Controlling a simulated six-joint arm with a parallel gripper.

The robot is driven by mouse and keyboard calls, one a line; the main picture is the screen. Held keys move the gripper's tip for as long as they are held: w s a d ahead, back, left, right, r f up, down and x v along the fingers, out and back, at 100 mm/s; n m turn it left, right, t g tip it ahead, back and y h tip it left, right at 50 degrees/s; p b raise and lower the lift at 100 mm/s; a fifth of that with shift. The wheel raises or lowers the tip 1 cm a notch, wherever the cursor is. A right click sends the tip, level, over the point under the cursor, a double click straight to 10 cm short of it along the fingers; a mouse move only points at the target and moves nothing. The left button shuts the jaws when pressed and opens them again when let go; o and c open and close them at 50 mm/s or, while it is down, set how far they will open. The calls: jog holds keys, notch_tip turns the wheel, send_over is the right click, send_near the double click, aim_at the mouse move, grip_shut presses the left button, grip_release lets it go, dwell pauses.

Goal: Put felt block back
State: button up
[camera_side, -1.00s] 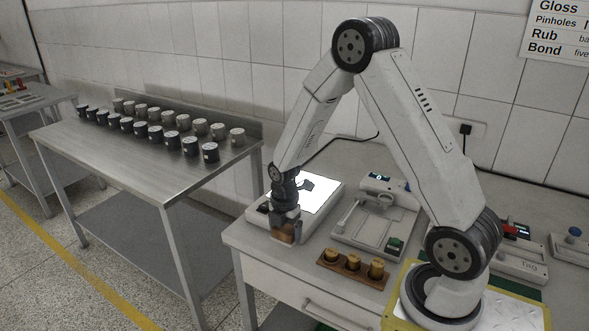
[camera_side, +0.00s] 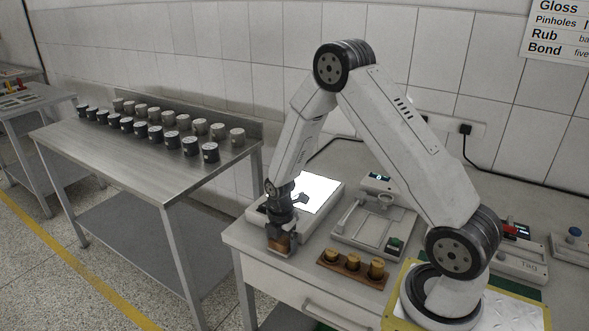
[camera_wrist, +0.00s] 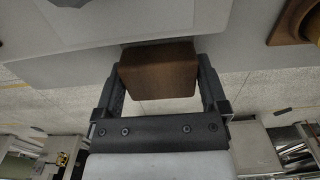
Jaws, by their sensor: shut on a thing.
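A brown block, seemingly the felt block (camera_wrist: 158,70), is between the two fingers of my gripper (camera_wrist: 160,85) in the wrist view. In the side view my gripper (camera_side: 281,232) points down at the bench's front left edge, with the brown block (camera_side: 280,245) at its tips. My gripper is shut on the block. I cannot tell whether the block touches the bench top or hangs just above it. Its underside is hidden.
A lit white panel (camera_side: 316,192) lies behind my gripper. A grey device (camera_side: 367,232) and a wooden rack (camera_side: 343,272) with brass-coloured weights (camera_side: 376,269) stand to the right. Dark and grey tins (camera_side: 190,145) stand on the separate metal table (camera_side: 95,152).

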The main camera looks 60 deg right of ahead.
aim_at(281, 242)
jog(key=shift+f, duration=0.15)
jog(key=o, duration=1)
jog(key=shift+c, duration=0.2)
notch_tip(281, 242, up, 12)
jog(key=shift+r, duration=0.2)
dwell(0.6)
jog(key=s+a+r+m+t, duration=0.2)
jog(key=s+a+m, duration=0.8)
jog(key=m, duration=0.8)
jog(key=shift+s+a+r+t, duration=0.3)
jog(key=shift+s+a+r, duration=0.1)
jog(key=shift+s, duration=0.15)
